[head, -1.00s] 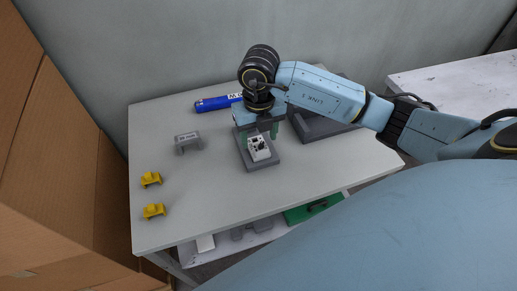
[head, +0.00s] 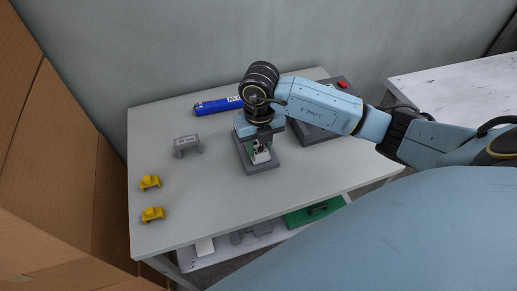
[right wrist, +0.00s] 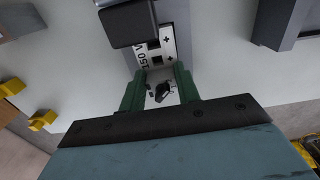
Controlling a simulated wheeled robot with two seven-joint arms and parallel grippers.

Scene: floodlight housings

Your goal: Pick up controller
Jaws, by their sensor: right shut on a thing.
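The controller (head: 262,156) is a small white box with black parts on its face. It sits at a grey base (head: 262,168) in the middle of the table. In the right wrist view the controller (right wrist: 160,75) shows a "150 V" marking and plus signs. My right gripper (head: 262,147) reaches down over it and is shut on it, one green finger on each side. The right wrist view also shows the fingers (right wrist: 160,90) beside the white body. The gripper hides part of the controller in the head view. My left gripper is not in view.
A grey bracket (head: 187,146) and two yellow pieces (head: 150,182) stand on the left of the table. A blue cylinder (head: 217,106) lies behind. A grey housing (head: 315,132) is right of the controller, partly behind my arm. The front of the table is clear.

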